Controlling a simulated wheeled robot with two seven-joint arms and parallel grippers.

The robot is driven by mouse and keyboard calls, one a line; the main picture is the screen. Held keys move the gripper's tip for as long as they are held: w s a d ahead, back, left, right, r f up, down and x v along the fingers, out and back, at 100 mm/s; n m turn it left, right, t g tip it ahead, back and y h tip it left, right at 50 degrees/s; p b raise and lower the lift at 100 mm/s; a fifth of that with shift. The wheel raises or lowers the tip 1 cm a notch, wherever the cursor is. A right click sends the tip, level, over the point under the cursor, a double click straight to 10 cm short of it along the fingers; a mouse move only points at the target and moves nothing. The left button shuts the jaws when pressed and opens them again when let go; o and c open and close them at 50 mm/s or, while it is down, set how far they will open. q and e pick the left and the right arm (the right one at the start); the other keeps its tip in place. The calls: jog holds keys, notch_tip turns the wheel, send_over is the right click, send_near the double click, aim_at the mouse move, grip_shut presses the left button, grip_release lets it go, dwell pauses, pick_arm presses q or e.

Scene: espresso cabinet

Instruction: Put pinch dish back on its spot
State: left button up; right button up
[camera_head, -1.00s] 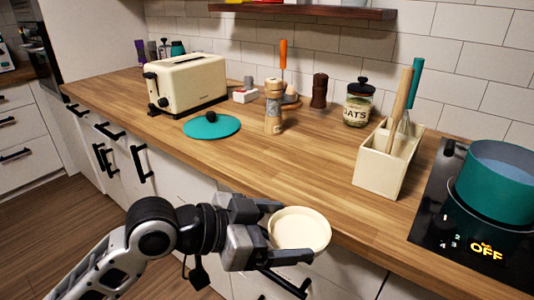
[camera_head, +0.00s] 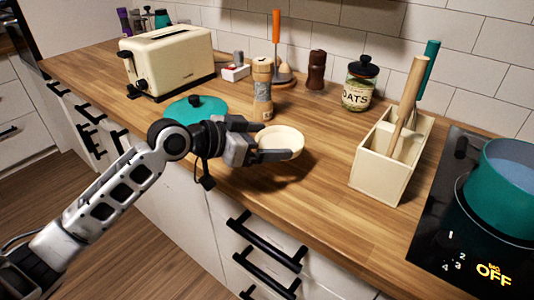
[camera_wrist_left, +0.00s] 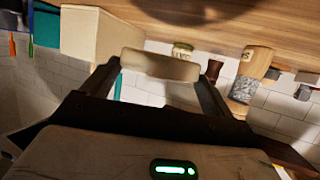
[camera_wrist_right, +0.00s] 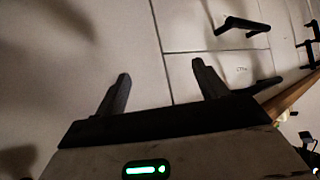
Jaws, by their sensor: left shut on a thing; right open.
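The pinch dish (camera_head: 279,142) is a small round cream dish. My left gripper (camera_head: 268,143) is shut on it, with the fingers at two sides of its rim. In the head view the dish is over the wooden counter, in front of the wooden mill; a shadow lies to its right, so it appears a little above the surface. In the left wrist view the dish (camera_wrist_left: 160,66) shows edge-on between the fingers. My right gripper (camera_wrist_right: 160,88) is open and empty in the right wrist view, facing pale cabinet fronts. It is not in the head view.
A wooden mill (camera_head: 262,88) stands behind the dish, a teal lid (camera_head: 183,110) to the left. A cream utensil box (camera_head: 392,165) and a hob with a teal pot (camera_head: 503,180) are to the right. The toaster (camera_head: 168,62) stands back left. Counter (camera_head: 315,190) is clear between dish and box.

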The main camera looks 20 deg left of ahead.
aim_at(267, 144)
pick_arm(q)
jog(key=shift+w+a+f, duration=0.15)
jog(key=shift+w+f, duration=0.9)
jog(key=shift+f, duration=0.05)
notch_tip(267, 144, down, 3)
jog(key=shift+w+f, duration=0.15)
jog(key=shift+f, duration=0.3)
jog(key=o, duration=1)
jog(key=shift+r, duration=0.2)
jog(key=shift+a, duration=0.2)
jog(key=b+v, duration=0.1)
jog(key=v, duration=0.9)
jog(key=shift+s+a+b, duration=0.25)
jog(key=shift+s+b, duration=0.05)
jog(key=shift+s, duration=0.1)
jog(key=shift+s+a+r, duration=0.25)
jog(key=shift+s+r, duration=0.05)
jog(key=shift+s, duration=0.05)
pick_arm(e)
jog(key=shift+w+a, duration=0.25)
jog(key=shift+w, duration=0.15)
